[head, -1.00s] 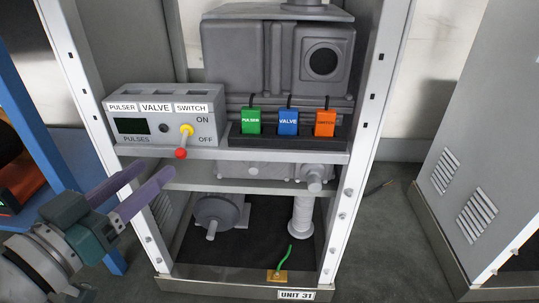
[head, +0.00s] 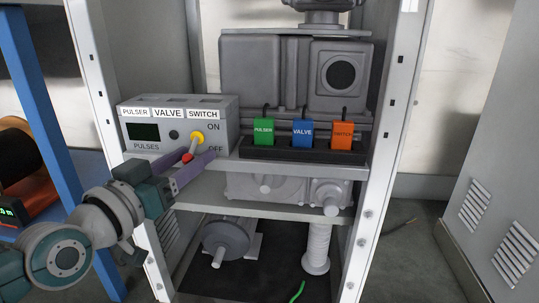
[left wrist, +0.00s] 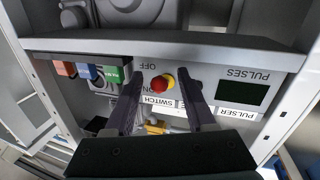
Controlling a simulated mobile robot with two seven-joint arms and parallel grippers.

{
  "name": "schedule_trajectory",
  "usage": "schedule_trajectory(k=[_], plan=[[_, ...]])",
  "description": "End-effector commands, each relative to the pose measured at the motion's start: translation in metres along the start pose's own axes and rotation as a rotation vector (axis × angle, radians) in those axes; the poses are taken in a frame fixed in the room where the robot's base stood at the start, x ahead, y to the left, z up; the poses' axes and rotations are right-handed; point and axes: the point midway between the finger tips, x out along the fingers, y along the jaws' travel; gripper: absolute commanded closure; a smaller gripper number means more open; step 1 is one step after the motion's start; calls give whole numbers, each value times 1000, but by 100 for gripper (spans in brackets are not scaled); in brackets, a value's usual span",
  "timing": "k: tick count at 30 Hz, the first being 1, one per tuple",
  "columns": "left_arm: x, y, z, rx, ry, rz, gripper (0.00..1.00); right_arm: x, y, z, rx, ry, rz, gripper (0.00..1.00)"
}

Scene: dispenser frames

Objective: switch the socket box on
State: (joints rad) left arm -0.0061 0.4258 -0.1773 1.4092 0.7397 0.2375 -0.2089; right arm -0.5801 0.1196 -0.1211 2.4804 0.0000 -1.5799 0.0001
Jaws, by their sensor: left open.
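The grey socket box (head: 222,125) stands on the upper shelf of the rack, labelled PULSER, VALVE and SWITCH. Its switch lever has a yellow base (head: 197,138) and a red knob (head: 187,157); it points down, towards the OFF mark. My left gripper (head: 190,165) is open at the lower front of the box, with its purple fingers by the knob. In the left wrist view, the box appears upside down and the red knob (left wrist: 160,83) shows between the two fingers. I cannot tell whether a finger touches it. The small display (head: 144,131) is dark.
Green (head: 264,131), blue (head: 302,133) and orange (head: 342,135) plugs stand in a dark holder right of the box. The rack's white post (head: 92,75) is close to my left arm. A grey cabinet (head: 496,170) stands at the right.

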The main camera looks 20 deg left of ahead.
Motion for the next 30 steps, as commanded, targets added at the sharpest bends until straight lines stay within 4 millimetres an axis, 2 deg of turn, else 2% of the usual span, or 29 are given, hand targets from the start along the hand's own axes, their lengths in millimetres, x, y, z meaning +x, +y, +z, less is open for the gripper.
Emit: schedule_trajectory(k=[6,21,30], plan=[[0,0,0,0,-1,0,46,0,0,0,0,0,1,40],[0,0,0,1,-1,0,100,0,1,0,0,0,2,40],[0,0,0,1,-1,0,100,0,1,0,0,0,2,40]])
